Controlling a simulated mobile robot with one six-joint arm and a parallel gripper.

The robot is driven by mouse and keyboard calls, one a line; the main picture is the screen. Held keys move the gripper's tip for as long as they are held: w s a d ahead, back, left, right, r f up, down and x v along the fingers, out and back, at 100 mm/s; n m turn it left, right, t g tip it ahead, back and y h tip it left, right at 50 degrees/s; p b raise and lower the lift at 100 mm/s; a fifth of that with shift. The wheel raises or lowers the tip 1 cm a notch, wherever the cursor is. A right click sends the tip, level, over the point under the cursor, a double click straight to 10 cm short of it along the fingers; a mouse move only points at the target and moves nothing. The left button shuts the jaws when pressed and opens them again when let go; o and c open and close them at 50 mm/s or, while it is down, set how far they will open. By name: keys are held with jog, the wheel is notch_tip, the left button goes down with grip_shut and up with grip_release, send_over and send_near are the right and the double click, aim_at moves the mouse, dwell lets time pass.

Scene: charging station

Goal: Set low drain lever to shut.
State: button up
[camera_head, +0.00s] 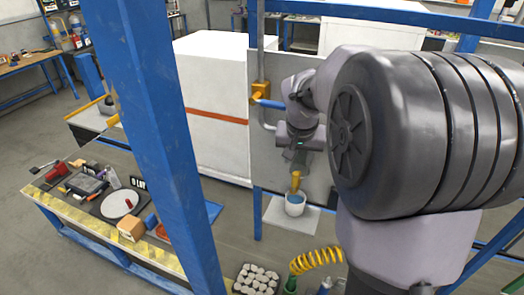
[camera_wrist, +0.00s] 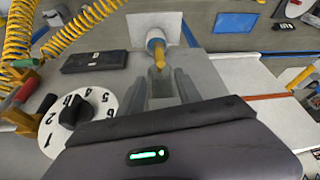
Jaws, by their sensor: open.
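A yellow fitting (camera_head: 296,181) shows just below my gripper (camera_head: 298,160) in the head view, above a bucket with a blue inside (camera_head: 295,204). In the wrist view the yellow fitting (camera_wrist: 159,60) lies just past the fingertips of my gripper (camera_wrist: 161,84), in line with the gap between them. The jaws are open, and I see nothing held. Higher on the grey panel (camera_head: 284,75) is a yellow valve body (camera_head: 260,90) with a blue lever (camera_head: 269,103) pointing right, toward my arm. I cannot make out a separate low lever; my gripper and arm hide part of the panel.
A numbered dial with a black knob (camera_wrist: 75,112) and a yellow coiled hose (camera_wrist: 62,38) are left of my gripper in the wrist view. A white cabinet (camera_head: 215,70) stands left of the panel. A blue post (camera_head: 160,150) and a cluttered bench (camera_head: 100,225) are further left.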

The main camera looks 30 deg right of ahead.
aim_at(296, 174)
jog(key=b+x, duration=0.1)
jog(key=x, duration=1.3)
jog(key=shift+f, duration=0.1)
grip_shut()
dwell(0.7)
